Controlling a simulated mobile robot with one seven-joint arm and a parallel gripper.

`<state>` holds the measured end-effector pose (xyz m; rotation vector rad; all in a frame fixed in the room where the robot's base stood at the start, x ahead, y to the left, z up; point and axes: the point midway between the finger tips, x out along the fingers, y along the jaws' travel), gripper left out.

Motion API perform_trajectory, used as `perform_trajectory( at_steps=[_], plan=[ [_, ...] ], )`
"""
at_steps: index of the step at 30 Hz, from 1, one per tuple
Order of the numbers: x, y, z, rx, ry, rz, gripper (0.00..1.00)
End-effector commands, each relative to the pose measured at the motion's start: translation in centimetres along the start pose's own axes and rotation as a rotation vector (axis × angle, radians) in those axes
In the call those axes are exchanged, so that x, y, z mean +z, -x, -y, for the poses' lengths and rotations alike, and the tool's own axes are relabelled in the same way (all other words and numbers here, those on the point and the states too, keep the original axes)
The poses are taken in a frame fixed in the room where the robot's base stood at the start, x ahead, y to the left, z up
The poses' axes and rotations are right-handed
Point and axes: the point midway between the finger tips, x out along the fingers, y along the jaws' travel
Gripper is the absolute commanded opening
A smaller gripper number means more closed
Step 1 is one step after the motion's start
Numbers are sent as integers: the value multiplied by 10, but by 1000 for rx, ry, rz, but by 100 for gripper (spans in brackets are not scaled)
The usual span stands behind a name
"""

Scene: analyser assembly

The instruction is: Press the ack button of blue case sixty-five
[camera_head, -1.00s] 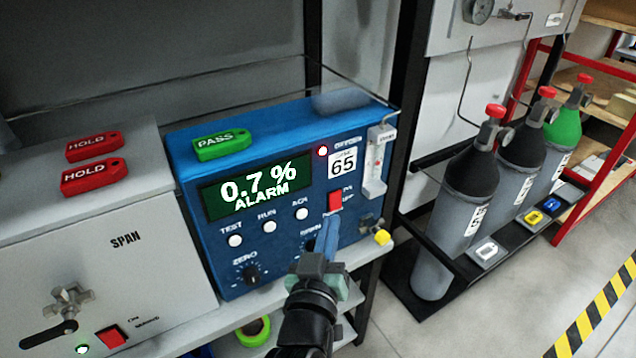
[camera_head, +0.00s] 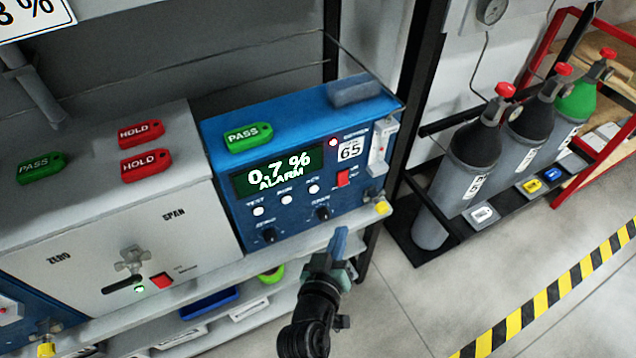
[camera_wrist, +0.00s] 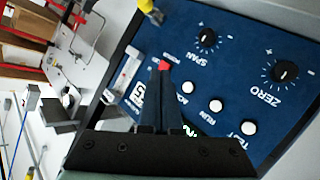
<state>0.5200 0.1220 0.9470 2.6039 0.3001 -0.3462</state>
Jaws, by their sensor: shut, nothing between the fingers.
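The blue case (camera_head: 225,180) marked 65 stands on a shelf, its display reading 0.7 % ALARM. Its white ack button (camera_head: 314,188) is the rightmost of three round buttons, beside the run button (camera_head: 286,199) and test button (camera_head: 258,211). In the wrist view the ack button (camera_wrist: 183,88) lies just right of my fingers. My gripper (camera_head: 341,232) is shut and empty, in front of the case and below its lower right corner in the head view. In the wrist view my gripper (camera_wrist: 163,72) partly covers the panel, its tips overlapping the red switch (camera_wrist: 163,65). I see no contact with the ack button.
The span knob (camera_head: 322,213) and zero knob (camera_head: 269,235) sit below the buttons. A green PASS tag (camera_head: 248,136) lies on the case. A grey case (camera_head: 100,240) with tags stands left. Gas cylinders (camera_head: 470,160) stand right; the floor before them is clear.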

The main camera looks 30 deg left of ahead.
Motion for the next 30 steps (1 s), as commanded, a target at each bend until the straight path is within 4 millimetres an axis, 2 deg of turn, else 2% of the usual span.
perform_trajectory(
  at_steps=[11,25,30],
  plan=[
    [-3,-5,4,0,-1,-3,0],
    [-32,-49,36,1,-2,-3,0],
    [-40,-58,42,1,-2,-2,0]
  ],
)
